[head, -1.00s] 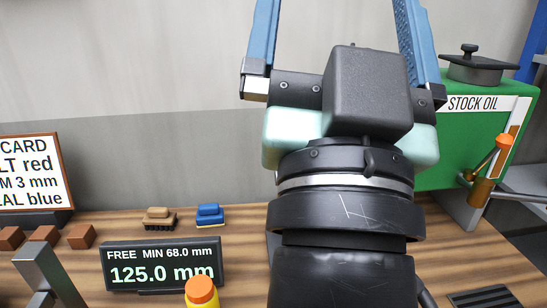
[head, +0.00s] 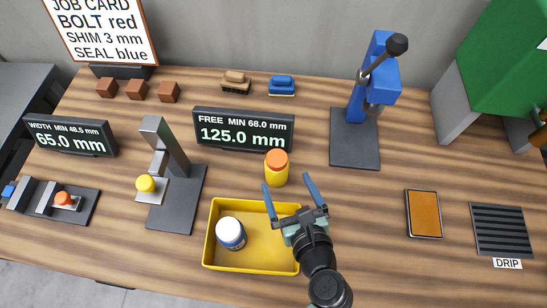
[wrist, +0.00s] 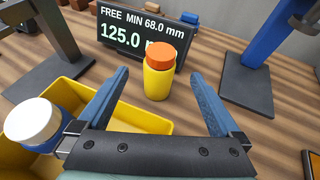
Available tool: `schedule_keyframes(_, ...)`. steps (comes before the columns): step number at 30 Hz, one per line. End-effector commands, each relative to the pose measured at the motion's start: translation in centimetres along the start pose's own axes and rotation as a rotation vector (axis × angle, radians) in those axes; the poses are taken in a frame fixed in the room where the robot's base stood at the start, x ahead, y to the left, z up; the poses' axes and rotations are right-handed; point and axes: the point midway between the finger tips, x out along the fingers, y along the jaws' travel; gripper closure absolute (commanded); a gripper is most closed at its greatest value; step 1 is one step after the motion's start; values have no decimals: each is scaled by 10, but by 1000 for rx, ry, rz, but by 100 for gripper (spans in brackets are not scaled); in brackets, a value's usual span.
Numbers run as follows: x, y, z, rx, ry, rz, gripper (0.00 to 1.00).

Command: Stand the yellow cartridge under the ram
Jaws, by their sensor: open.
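The yellow cartridge (head: 277,177) with an orange cap stands upright on the wooden bench in front of the FREE display. In the wrist view the cartridge (wrist: 158,80) shows ahead, centred between the finger lines. My gripper (head: 289,184) is open and empty, its fingers pointing toward the cartridge. In the wrist view my gripper (wrist: 160,77) has its two blue fingers spread; I cannot tell whether the cartridge is between the tips or just beyond them. The ram is on the blue press (head: 378,88), which stands on a dark base plate (head: 354,150) with nothing on it.
A yellow tray (head: 222,268) holding a white-capped blue jar (head: 231,233) lies beside my gripper. The FREE display (head: 243,130) reads 125.0 mm behind the cartridge. A grey stand (head: 165,150) is at left, an orange pad (head: 424,213) at right. Bench between cartridge and press is clear.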

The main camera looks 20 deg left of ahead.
Motion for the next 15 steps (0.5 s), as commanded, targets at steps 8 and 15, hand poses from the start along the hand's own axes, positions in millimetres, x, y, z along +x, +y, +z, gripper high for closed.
schedule_keyframes(8, 51, 0, 2, -2, -3, 3, 0)
schedule_keyframes(15, 73, 0, 1, -4, -2, 0, 0)
